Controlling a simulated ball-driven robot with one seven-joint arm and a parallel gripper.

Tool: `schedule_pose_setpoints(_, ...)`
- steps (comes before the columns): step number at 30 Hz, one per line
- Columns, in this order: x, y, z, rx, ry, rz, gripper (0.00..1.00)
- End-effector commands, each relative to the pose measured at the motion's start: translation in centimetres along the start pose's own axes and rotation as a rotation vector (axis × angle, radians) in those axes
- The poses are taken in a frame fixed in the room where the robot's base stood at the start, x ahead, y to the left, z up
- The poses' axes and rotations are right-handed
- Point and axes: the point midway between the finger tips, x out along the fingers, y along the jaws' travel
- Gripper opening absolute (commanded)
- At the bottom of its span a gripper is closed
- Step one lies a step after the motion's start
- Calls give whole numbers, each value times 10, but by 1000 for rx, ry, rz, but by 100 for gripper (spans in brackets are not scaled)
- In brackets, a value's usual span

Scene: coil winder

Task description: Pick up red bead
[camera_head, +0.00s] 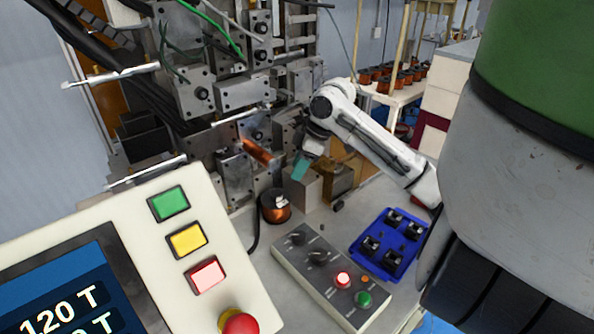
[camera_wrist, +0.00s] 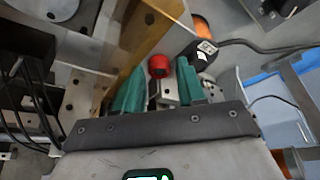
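The fingers are apart, and I see no clear contact with the bead. In the head view my gripper (camera_head: 301,168) points down over metal blocks on the winder bench, with one teal finger showing. I cannot make out the bead in the head view.
A wooden-coloured block (camera_wrist: 146,32) stands close beside the left finger. A copper coil spool (camera_head: 275,206), a grey control box (camera_head: 330,278) and a blue tray (camera_head: 362,256) with black parts lie nearby. The winder machine (camera_head: 240,95) stands behind. A panel (camera_head: 150,235) fills the lower left.

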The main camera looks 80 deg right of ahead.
Motion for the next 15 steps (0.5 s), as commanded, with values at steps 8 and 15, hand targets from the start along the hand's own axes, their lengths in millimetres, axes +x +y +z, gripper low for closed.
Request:
schedule_pose_setpoints(8, 1, 0, 0, 0, 0, 1, 35)
schedule_pose_setpoints(15, 1, 0, 0, 0, 0, 1, 12)
